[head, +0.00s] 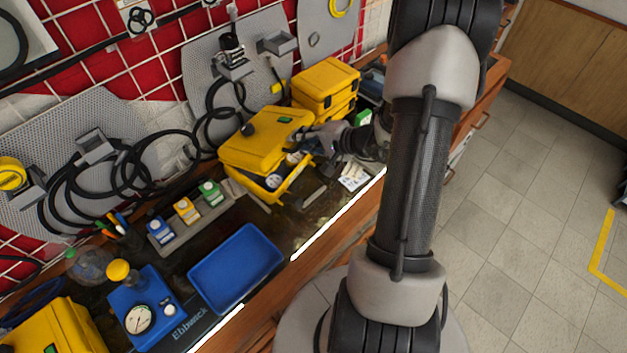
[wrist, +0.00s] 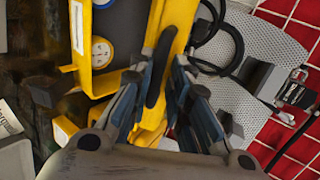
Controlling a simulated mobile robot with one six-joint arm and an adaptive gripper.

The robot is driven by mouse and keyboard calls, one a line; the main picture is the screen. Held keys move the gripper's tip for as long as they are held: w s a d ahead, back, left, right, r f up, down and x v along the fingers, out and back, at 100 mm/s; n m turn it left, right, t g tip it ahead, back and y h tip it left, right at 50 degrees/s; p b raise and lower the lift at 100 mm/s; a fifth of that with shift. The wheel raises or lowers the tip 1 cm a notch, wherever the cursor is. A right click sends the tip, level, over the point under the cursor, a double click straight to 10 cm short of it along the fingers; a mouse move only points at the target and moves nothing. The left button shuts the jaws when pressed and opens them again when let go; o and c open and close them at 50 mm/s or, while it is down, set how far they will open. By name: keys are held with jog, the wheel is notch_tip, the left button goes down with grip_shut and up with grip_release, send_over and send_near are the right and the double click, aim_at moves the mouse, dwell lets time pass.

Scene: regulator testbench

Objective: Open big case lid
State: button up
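The big yellow case (head: 283,192) stands on the bench with its lid (head: 258,146) partly raised and tilted. Round gauges show in the gap below the lid. In the wrist view the open case (wrist: 97,85) with gauges is at the upper left, and the lid's edge (wrist: 177,35) with a black handle runs down between my fingers. My gripper (head: 302,146) is at the right end of the lid in the head view. In the wrist view my gripper (wrist: 167,72) appears closed around the lid's edge at the handle; the exact contact is partly hidden.
Stacked smaller yellow cases (head: 325,82) stand behind my gripper. A blue tray (head: 236,268) and a blue gauge box (head: 146,305) lie to the left. Black hoses (head: 110,180) hang on the wall panel behind. White paper cards (head: 354,177) lie right of the case.

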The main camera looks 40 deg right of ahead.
jog(key=f+t+b, duration=0.1)
jog(key=f+b, duration=0.2)
jog(key=s+f+t+y+b, duration=0.1)
jog(key=f+t+b, duration=0.1)
jog(key=f+b, duration=0.1)
jog(key=s+f+t+b, duration=0.1)
jog(key=f+t+b, duration=0.1)
jog(key=f, duration=0.3)
jog(key=shift+d+y+b, duration=0.3)
jog(key=shift+b, duration=0.55)
jog(key=shift+w+f+b, duration=0.1)
jog(key=shift+f+b, duration=0.3)
jog(key=shift+s+d+r+p, duration=0.15)
jog(key=shift+s, duration=0.25)
jog(key=shift+s+d+r+p, duration=0.15)
jog(key=shift+s, duration=0.2)
jog(key=shift+f, duration=0.1)
